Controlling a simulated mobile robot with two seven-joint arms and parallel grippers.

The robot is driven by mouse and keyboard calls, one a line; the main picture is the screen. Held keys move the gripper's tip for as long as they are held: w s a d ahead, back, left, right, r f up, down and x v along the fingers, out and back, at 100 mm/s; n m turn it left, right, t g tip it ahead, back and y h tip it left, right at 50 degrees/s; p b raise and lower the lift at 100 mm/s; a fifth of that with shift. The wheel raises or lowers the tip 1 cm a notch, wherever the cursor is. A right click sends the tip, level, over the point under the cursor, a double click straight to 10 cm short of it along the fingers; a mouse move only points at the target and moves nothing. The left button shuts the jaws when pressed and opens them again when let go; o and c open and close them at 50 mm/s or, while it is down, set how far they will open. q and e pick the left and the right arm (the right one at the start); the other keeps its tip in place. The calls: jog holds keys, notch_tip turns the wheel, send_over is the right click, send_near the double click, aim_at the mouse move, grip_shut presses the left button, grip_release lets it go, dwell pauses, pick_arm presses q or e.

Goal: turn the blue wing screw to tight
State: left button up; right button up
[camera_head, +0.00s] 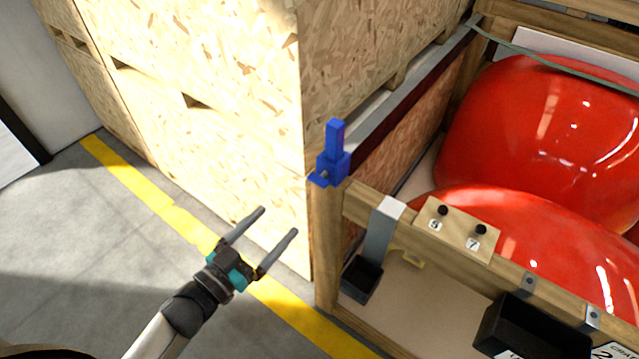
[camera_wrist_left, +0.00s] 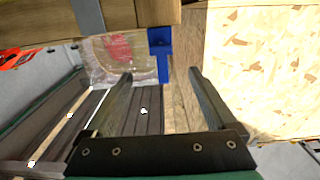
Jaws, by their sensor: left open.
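The blue wing screw (camera_head: 333,155) sits on the top of the wooden corner post of the crate frame, with its block-shaped upper part standing upright. In the left wrist view the blue part (camera_wrist_left: 161,52) shows at the top centre, beyond the fingertips. My left gripper (camera_head: 279,222) is open and empty, to the lower left of the screw and apart from it. In the left wrist view its two fingers (camera_wrist_left: 160,76) point toward the blue part, one on each side of it in the picture. My right gripper is not in view.
Large chipboard crates (camera_head: 225,75) stand behind and left of the post. The wooden frame (camera_head: 325,245) holds red nosecones (camera_head: 545,130). Black knobs on a numbered block (camera_head: 458,229), a metal bracket (camera_head: 382,232) and black bins (camera_head: 530,330) line its front. Floor at left is free.

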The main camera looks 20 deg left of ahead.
aim_at(315, 183)
pick_arm(q)
jog(key=b+x, duration=0.1)
jog(key=x, duration=1.2)
jog(key=shift+w+d+f, duration=0.1)
jog(key=shift+w, duration=0.3)
jog(key=c, duration=1.4)
